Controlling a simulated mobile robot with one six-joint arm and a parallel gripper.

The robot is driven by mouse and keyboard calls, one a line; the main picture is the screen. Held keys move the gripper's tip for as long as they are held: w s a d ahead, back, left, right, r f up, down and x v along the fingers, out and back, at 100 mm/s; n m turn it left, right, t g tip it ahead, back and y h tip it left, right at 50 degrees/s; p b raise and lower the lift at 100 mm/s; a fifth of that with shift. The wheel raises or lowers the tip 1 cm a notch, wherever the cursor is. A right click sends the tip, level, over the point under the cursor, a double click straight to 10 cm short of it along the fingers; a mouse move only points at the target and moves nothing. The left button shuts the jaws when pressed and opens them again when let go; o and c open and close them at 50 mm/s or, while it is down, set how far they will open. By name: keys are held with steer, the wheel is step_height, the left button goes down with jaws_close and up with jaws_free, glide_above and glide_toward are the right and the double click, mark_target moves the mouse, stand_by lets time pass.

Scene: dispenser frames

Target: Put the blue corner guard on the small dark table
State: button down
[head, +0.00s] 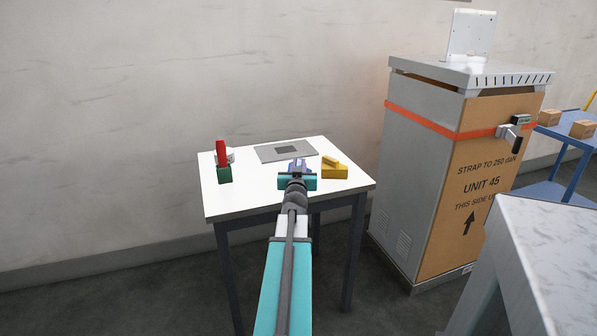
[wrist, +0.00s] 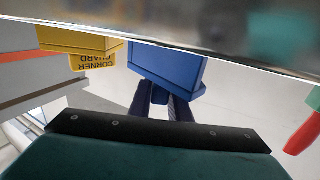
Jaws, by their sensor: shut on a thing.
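My gripper (wrist: 165,97) is shut on the blue corner guard (wrist: 168,65), which sits at its dark fingertips in the wrist view. In the head view my gripper (head: 297,174) is over the white tabletop, and a little of the blue guard (head: 299,163) shows past it. I cannot tell whether the guard touches the tabletop. The table (head: 240,200) has a white top and dark legs. No table with a dark top shows. A yellow corner guard (head: 334,171) lies just right of my gripper; its label reads in the wrist view (wrist: 85,48).
A green block with a red part (head: 222,163) stands at the table's left. A grey plate (head: 286,151) lies at the back. A tall strapped cabinet (head: 432,160) stands to the right, with a grey-topped surface (head: 550,240) nearer and a blue cart (head: 567,140) behind.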

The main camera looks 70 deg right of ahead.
steer(key=shift+f, duration=0.25)
steer(key=c, duration=1.7)
jaws_free()
steer(key=shift+o, duration=0.2)
steer(key=shift+r, duration=0.15)
steer(key=shift+r, duration=0.1)
steer(key=shift+p+v, duration=0.3)
steer(key=shift+v, duration=2.25)
steer(key=shift+p+v, duration=1)
steer(key=shift+p, duration=0.55)
steer(key=shift+r+p, duration=0.1)
steer(key=shift+p, duration=0.45)
steer(key=p, duration=0.7)
steer(key=shift+s+a+p, duration=0.2)
steer(key=shift+a+p, duration=0.05)
steer(key=shift+p, duration=0.1)
